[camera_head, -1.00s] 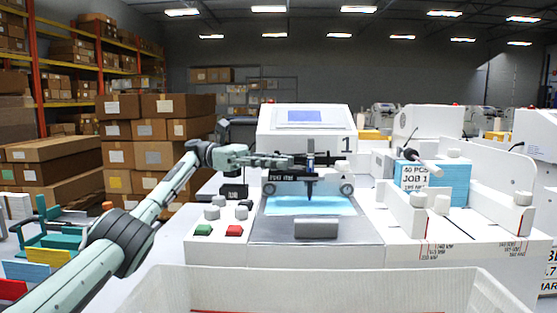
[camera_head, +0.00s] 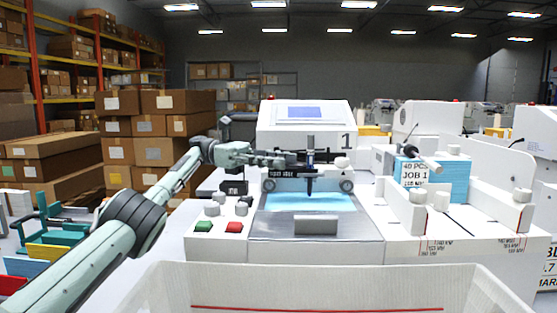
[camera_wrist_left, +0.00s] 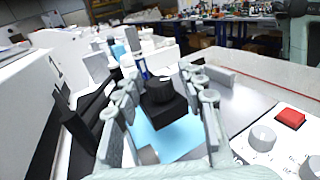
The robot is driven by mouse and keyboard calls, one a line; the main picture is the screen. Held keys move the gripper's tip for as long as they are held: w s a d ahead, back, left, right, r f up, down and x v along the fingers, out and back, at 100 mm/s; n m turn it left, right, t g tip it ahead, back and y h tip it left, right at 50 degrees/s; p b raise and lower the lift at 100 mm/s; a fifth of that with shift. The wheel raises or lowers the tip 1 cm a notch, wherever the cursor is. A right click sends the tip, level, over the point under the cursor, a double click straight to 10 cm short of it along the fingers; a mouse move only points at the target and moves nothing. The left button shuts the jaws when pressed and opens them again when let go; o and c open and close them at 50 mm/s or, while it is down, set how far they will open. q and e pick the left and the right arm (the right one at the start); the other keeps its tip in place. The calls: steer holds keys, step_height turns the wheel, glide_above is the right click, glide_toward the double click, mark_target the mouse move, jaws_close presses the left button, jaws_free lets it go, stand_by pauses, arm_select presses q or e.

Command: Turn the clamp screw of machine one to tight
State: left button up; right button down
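Machine one (camera_head: 305,117) is a white pen plotter with a screen and the number 1, in the middle of the head view. Its pen carriage (camera_head: 310,170) stands above a light blue sheet (camera_head: 312,202). My left gripper (camera_head: 292,159) reaches in from the left to the carriage. In the left wrist view a round black knob, apparently the clamp screw (camera_wrist_left: 159,90), sits on a black block (camera_wrist_left: 168,110). The fingers of my left gripper (camera_wrist_left: 163,82) are apart on either side of the knob, and I see no clear contact. My right gripper is out of view.
Green (camera_head: 203,227) and red (camera_head: 234,227) buttons and several grey knobs lie on the panel left of the bed. A white bin (camera_head: 320,285) stands in front. A blue stack marked JOB 1 (camera_head: 458,180) is at the right. Cardboard boxes (camera_head: 150,130) stand behind my arm.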

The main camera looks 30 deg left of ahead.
arm_select(q)
steer(key=shift+s+a+n+t+b, duration=0.1)
steer(key=shift+n+t+b, duration=0.25)
steer(key=shift+t, duration=0.25)
